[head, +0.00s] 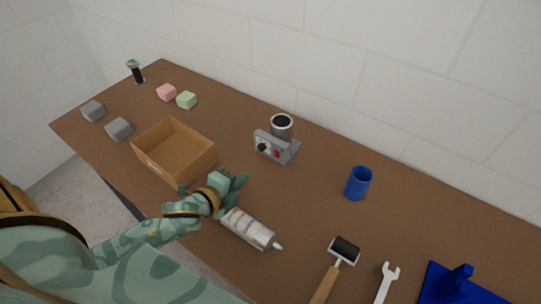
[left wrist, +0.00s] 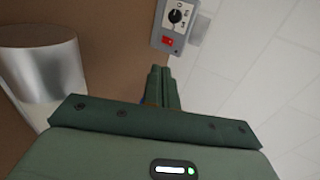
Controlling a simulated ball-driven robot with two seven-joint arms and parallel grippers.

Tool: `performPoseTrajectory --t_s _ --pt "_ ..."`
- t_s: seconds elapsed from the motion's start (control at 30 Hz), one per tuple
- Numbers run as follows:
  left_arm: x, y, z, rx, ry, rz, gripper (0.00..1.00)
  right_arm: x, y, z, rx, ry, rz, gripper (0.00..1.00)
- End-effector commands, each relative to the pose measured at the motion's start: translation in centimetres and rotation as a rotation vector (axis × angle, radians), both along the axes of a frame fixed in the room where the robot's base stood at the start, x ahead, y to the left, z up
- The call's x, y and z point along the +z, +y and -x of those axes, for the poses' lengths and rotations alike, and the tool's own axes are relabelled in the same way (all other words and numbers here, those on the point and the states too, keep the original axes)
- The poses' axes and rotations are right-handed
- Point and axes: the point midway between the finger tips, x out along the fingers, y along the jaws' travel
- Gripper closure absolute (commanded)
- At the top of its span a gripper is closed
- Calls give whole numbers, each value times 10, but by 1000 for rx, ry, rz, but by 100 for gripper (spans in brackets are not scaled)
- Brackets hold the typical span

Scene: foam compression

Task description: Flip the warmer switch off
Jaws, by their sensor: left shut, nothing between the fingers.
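The warmer (head: 291,154) is a grey box with a dark knob (head: 263,147), a red switch (head: 276,154) and a metal cup (head: 282,131) on it. It stands near the middle of the table. In the left wrist view the warmer's panel (left wrist: 184,32) is at the top, with the red switch (left wrist: 167,41) below the knob. I cannot tell the switch's position. My left gripper (head: 241,180) is in front of and left of the warmer, apart from it. Its fingers (left wrist: 164,72) are together and empty, pointing toward the panel. My right gripper is not in view.
A cardboard box (head: 158,166) is left of my gripper, and a white tube (head: 247,229) lies just in front of it. A blue cup (head: 358,184), roller (head: 344,250) and wrench (head: 386,281) are to the right. Foam blocks (head: 120,129) lie far left. A silver cylinder (left wrist: 45,75) shows at wrist-view left.

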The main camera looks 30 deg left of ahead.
Motion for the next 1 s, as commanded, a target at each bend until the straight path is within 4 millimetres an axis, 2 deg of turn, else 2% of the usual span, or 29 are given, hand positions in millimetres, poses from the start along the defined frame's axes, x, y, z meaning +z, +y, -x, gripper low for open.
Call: performPoseTrajectory --t_s 0.13,0.23,0.6,0.8,1.0 --pt "-4 -1 -8 0 -2 1 100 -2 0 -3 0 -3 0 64" --pt "-10 -3 -22 0 -2 1 100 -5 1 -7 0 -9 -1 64" --pt "-44 -13 -92 1 -2 1 100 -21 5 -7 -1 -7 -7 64" --pt "-38 -17 -119 -1 -2 1 100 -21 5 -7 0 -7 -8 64" --pt "-37 -19 -129 -1 0 0 100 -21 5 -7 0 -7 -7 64"
